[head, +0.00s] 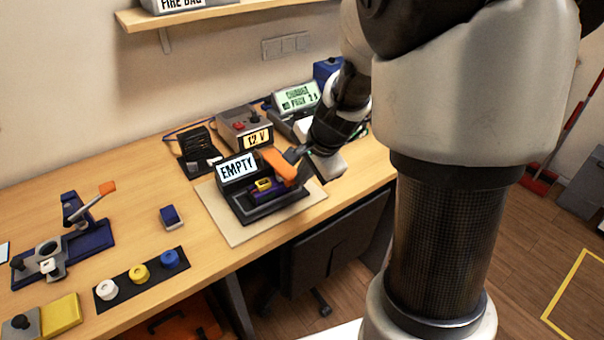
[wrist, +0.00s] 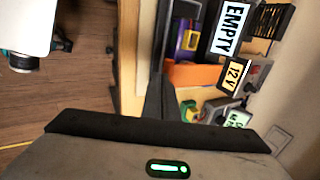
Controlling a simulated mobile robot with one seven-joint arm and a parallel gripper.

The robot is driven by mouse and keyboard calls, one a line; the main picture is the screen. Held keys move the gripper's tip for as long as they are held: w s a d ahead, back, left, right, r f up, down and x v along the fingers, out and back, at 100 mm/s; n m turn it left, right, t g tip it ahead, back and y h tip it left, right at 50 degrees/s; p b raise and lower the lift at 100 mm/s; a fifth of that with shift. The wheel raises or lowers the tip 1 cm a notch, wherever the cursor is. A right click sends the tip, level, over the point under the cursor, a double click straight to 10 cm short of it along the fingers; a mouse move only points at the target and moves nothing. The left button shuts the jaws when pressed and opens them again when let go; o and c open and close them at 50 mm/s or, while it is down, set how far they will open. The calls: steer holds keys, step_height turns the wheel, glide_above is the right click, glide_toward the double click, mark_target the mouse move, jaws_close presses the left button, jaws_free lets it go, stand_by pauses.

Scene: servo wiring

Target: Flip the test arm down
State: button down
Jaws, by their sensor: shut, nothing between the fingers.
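The tester with the EMPTY display (head: 238,168) stands on a pale board on the bench. Its orange test arm (head: 276,164) is raised at a slant over a dark base holding a purple and yellow part (head: 264,186). My gripper (head: 294,154) is shut and empty, at the right side of the orange arm, close to its upper surface. I cannot tell whether they touch. In the wrist view, the orange arm (wrist: 192,76) lies just right of my closed fingers (wrist: 158,98), with the EMPTY display (wrist: 231,28) beyond it.
A 12 V supply (head: 246,130) and a green-screen charger (head: 298,97) stand behind the tester. At left are a blue fixture with an orange-tipped lever (head: 107,188), a small blue block (head: 171,216) and a black strip with white, yellow and blue rings (head: 139,273).

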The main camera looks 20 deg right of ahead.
steer(key=shift+s+f, duration=0.15)
steer(key=shift+f, duration=0.3)
steer(key=shift+r, duration=0.15)
steer(key=shift+r+p, duration=0.75)
steer(key=shift+p, duration=0.1)
steer(key=shift+d, duration=0.1)
